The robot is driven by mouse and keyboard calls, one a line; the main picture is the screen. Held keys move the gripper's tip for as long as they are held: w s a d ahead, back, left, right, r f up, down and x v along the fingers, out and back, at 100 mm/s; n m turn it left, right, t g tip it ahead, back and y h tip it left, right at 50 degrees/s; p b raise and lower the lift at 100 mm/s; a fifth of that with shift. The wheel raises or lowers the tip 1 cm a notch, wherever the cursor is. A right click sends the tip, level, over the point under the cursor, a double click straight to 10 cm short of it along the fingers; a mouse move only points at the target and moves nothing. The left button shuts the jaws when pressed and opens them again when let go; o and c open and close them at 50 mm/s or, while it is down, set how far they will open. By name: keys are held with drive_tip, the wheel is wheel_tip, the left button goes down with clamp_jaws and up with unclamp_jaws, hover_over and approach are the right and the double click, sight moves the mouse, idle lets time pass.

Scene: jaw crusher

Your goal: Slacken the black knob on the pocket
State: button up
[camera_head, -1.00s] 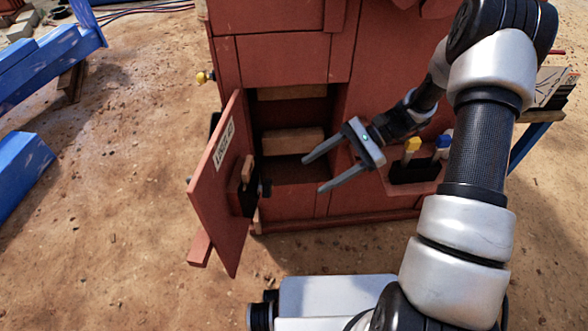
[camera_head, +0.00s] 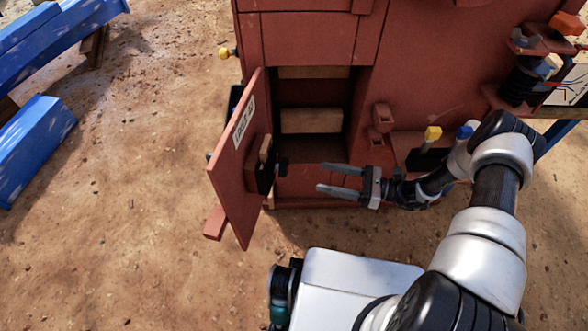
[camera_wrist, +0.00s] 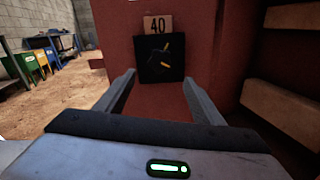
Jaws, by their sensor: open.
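The black pocket (camera_head: 265,182) is on the inner face of the open red door (camera_head: 228,170). A wooden block (camera_head: 264,148) stands up out of it; in the wrist view this block (camera_wrist: 158,24) is marked 40. The black knob (camera_head: 283,166) juts from the pocket toward my gripper (camera_head: 323,177). In the wrist view the dark knob (camera_wrist: 161,58) with yellow marks faces me, hard to tell from the black pocket behind it. My gripper (camera_wrist: 160,77) is open and empty, its fingers pointing at the pocket with a gap before the knob.
The red crusher's opening (camera_head: 310,145) holds wooden blocks, beside my gripper in the wrist view. A yellow-topped handle (camera_head: 432,133) and a blue one (camera_head: 465,131) stand at right. Blue beams (camera_head: 35,150) lie far left. Bare ground is left of the door.

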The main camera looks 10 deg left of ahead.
sight(288, 169)
drive_tip(key=a, duration=1.1)
drive_tip(key=shift+w, duration=0.15)
drive_tip(key=c, duration=1)
drive_tip(key=shift+c, duration=0.2)
